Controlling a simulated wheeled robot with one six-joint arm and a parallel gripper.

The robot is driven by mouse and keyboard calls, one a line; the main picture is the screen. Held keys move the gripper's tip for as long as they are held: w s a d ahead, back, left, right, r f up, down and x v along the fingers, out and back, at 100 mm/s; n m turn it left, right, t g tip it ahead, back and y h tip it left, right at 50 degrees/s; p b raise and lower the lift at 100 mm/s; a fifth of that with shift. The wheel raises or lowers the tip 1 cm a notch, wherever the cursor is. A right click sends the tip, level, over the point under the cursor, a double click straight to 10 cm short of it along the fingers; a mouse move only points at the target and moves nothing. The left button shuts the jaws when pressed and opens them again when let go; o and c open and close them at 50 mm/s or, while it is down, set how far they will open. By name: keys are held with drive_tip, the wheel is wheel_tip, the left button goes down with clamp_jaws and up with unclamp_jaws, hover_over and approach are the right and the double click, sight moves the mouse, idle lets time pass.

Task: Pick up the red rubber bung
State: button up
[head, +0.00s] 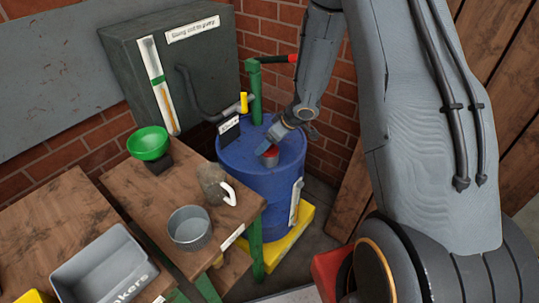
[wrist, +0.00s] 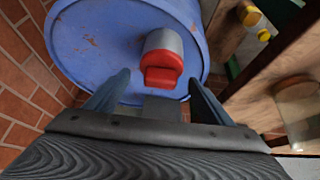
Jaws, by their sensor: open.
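The red rubber bung (head: 270,151) shows at the top of the blue drum (head: 232,157), just below my gripper (head: 274,137). In the wrist view the red bung (wrist: 162,76) sits against a short grey cylinder (wrist: 164,40) on the blue drum lid (wrist: 105,45). My gripper (wrist: 159,80) is open, with one finger to the left and one to the right of the bung. I see clear gaps between the bung and both fingers. In the head view the fingers partly hide the bung.
A green hand pump (head: 256,95) with a red handle rises behind the bung. Brick wall stands behind.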

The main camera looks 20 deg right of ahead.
drive_tip(key=shift+w+a+f, duration=0.2)
drive_tip(key=shift+f, duration=0.25)
drive_tip(key=c, duration=1.5)
